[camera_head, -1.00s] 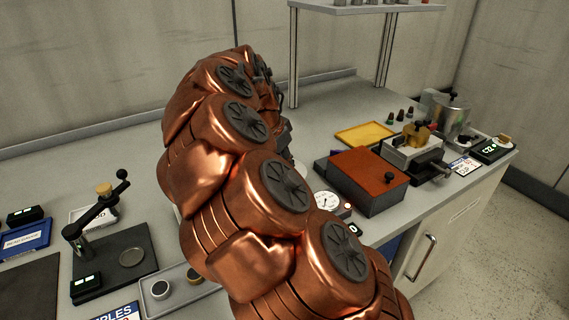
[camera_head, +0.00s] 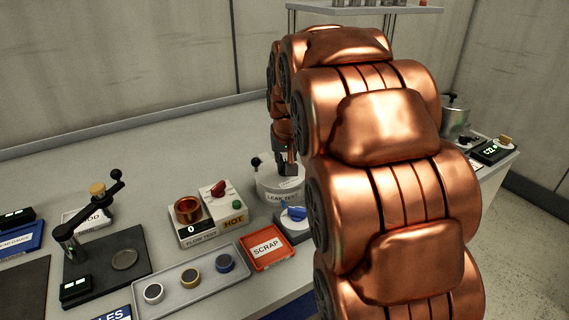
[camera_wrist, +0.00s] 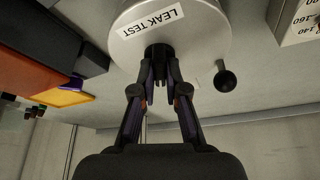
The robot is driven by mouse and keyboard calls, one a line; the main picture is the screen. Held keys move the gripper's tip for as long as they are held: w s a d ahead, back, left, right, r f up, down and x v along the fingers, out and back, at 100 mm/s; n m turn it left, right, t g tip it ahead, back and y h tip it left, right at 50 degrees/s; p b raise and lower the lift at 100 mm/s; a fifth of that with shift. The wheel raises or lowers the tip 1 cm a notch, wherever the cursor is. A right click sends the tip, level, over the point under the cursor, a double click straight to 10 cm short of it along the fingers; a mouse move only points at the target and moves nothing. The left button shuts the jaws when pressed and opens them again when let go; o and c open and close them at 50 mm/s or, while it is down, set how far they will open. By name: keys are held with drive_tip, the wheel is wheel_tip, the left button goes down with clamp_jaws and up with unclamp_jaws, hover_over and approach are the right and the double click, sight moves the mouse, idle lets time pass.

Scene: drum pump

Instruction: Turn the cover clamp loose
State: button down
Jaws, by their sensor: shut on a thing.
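The white pot labelled LEAK TEST (camera_head: 272,194) stands on the bench, left of my arm in the head view. It also shows at the top of the wrist view (camera_wrist: 195,45). My gripper (camera_wrist: 160,80) is shut on a black knob (camera_wrist: 158,51) at the pot; the fingertips partly hide the knob. I cannot tell for sure whether this knob is the cover clamp. A black ball-ended lever (camera_wrist: 226,82) sticks out beside the pot, apart from the fingers. In the head view my gripper (camera_head: 287,168) is small and partly covered by my arm.
A flow test unit (camera_head: 194,228), a red SCRAP tray (camera_head: 268,252) and a grey tray with several round parts (camera_head: 205,284) stand left of the pot. A blue-handled valve (camera_head: 294,213) is close in front of it. The bench behind is clear.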

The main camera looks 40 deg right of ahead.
drive_tip(key=shift+d+r+n+t+y+b, duration=0.1)
drive_tip(key=shift+n+t+y+b, duration=0.25)
drive_tip(key=shift+n, duration=0.8)
drive_tip(key=shift+n+t+y+b, duration=0.15)
drive_tip(key=shift+n+y, duration=0.3)
drive_tip(key=shift+n, duration=0.7)
drive_tip(key=c, duration=1.2)
unclamp_jaws()
drive_tip(key=v, duration=1.2)
drive_tip(key=shift+w, duration=0.2)
